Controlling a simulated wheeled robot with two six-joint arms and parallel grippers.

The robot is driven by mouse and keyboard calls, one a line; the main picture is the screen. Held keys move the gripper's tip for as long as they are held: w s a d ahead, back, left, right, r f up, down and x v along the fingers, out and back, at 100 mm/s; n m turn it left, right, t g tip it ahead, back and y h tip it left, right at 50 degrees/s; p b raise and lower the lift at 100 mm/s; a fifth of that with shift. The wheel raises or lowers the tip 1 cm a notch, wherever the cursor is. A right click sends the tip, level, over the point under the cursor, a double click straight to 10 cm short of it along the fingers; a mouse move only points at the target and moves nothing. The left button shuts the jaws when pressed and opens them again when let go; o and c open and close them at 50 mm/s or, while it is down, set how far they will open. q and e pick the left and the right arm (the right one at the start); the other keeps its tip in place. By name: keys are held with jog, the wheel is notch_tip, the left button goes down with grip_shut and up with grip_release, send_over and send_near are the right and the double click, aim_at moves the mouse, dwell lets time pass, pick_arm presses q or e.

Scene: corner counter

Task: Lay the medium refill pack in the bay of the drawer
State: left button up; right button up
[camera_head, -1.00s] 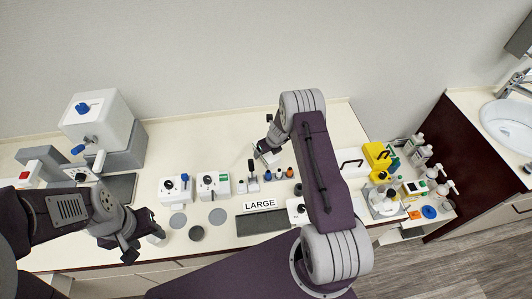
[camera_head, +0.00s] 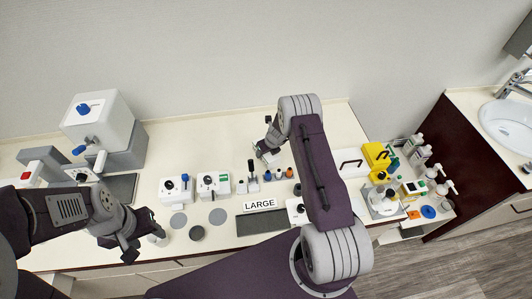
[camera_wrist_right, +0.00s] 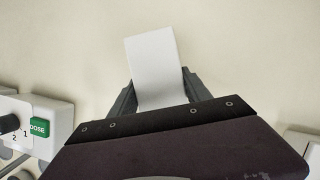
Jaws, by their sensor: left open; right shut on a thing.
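My right gripper (camera_wrist_right: 158,92) is shut on a plain white flat pack (camera_wrist_right: 153,62), which sticks out beyond the fingers in the right wrist view. No size marking shows on it. In the head view my right gripper (camera_head: 267,148) is over the middle of the counter, partly hidden by its own arm. My left gripper (camera_head: 142,240) is open near the counter's front edge, beside a small white round thing (camera_head: 159,239). I cannot make out an open drawer bay; my right arm covers part of the counter.
A sign reading LARGE (camera_head: 260,204) stands by a dark mat (camera_head: 262,223). White devices with knobs (camera_head: 176,188), small bottles (camera_head: 253,176) and yellow boxes (camera_head: 377,155) stand along the counter. A large white machine (camera_head: 103,122) is at the left. The back middle of the counter (camera_head: 205,147) is clear.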

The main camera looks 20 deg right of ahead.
notch_tip(320, 180, up, 4)
jog(key=shift+w+f, duration=0.1)
jog(key=s+d+b, duration=0.1)
jog(key=s+d+r+b, duration=0.1)
jog(key=s, duration=0.1)
jog(key=shift+s+r+b, duration=0.1)
jog(key=shift+s+b, duration=0.1)
jog(key=shift+b, duration=0.2)
jog(key=s+d+r+b, duration=0.1)
jog(key=s+d+r, duration=0.2)
jog(key=s+r, duration=0.2)
jog(key=shift+s+d+r+b, duration=0.15)
jog(key=shift+s+d+b, duration=0.2)
jog(key=shift+s, duration=0.7)
jog(key=shift+a, duration=0.1)
